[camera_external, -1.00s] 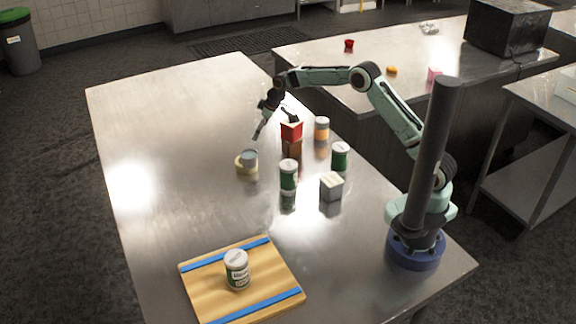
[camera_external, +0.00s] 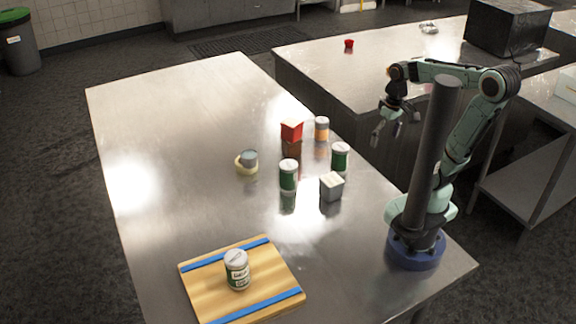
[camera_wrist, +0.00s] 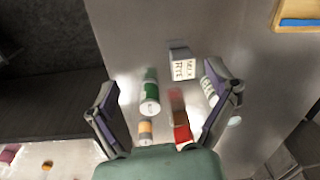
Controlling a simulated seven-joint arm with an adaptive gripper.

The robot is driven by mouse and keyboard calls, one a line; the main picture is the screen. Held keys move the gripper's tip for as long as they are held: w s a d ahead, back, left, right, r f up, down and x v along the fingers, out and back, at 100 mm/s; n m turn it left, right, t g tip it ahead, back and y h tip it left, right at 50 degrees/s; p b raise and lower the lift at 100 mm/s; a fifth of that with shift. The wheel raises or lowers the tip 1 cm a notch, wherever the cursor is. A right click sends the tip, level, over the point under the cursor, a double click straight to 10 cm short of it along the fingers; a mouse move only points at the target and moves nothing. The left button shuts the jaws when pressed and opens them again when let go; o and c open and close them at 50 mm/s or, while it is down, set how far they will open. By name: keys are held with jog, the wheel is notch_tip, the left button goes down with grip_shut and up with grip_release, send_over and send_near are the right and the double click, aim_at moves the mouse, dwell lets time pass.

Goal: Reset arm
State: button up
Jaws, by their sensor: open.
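My gripper (camera_external: 396,133) is open and empty in the external view. It hangs in the air beyond the right edge of the steel table (camera_external: 185,120), with its fingers pointing down. In the wrist view my open gripper (camera_wrist: 165,110) has its two fingers spread wide, and several items show below and between them. None of them is held. My arm is folded back over its base, and the dark post hides part of it.
On the table stand a red box (camera_external: 291,131), an orange-banded jar (camera_external: 321,129), green jars (camera_external: 289,176) (camera_external: 340,157), a white-grey box (camera_external: 331,187) and a can (camera_external: 248,160). A cutting board (camera_external: 205,285) bears another jar (camera_external: 237,270). The table's far left is clear.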

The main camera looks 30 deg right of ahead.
jog(key=shift+m, duration=0.4)
jog(key=s, duration=0.1)
jog(key=s+f, duration=0.1)
jog(key=s, duration=0.3)
jog(key=shift+d+f, duration=0.35)
jog(key=shift+d, duration=0.05)
